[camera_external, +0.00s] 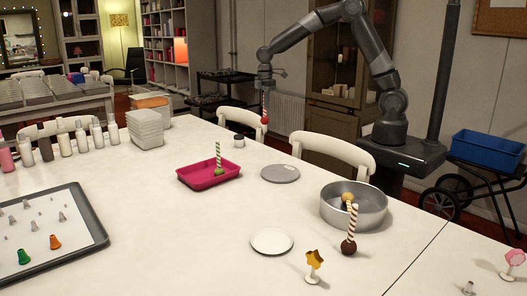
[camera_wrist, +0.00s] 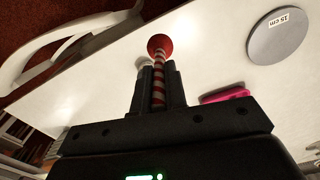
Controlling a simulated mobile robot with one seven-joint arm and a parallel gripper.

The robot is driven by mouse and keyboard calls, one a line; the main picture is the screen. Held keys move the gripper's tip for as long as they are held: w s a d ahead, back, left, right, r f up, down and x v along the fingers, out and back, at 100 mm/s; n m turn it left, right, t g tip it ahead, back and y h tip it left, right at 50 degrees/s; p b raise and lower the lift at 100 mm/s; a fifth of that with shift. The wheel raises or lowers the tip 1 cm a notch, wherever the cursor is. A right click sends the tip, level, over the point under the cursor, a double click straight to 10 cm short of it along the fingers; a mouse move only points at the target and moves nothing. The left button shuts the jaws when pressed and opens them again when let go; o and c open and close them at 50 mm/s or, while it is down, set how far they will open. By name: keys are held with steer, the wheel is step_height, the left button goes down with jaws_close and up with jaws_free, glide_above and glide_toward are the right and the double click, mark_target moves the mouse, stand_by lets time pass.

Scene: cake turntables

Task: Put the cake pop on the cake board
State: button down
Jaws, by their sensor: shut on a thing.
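My gripper (camera_external: 265,86) is shut on the striped stick of a cake pop (camera_external: 265,120) with a red ball. The cake pop hangs ball down, in the air above the table's far side. In the wrist view, my gripper (camera_wrist: 158,85) holds the red-and-white stick between its fingers, and the red ball of the cake pop (camera_wrist: 160,44) sticks out past the tips. The cake board (camera_external: 280,174), a flat grey disc, lies empty on the table.
A pink tray (camera_external: 190,184) holds a green cake pop (camera_external: 218,160). A white disc (camera_external: 271,241) lies nearer. A small jar (camera_external: 239,141) stands behind.

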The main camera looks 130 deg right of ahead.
steer(key=w+a+r+n, duration=0.1)
steer(key=w+a+n, duration=0.25)
steer(key=a, duration=0.55)
steer(key=w+a+n, duration=0.3)
steer(key=a+n, duration=0.1)
steer(key=a, duration=0.5)
steer(key=w+a+f, duration=0.8)
steer(key=f, duration=0.2)
steer(key=shift+w+f, duration=0.15)
steer(key=shift+f, duration=0.2)
steer(key=shift+f, duration=0.1)
steer(key=c, duration=1.8)
jaws_free()
steer(key=shift+d, duration=0.1)
steer(key=shift+c, duration=0.2)
steer(key=o, duration=0.4)
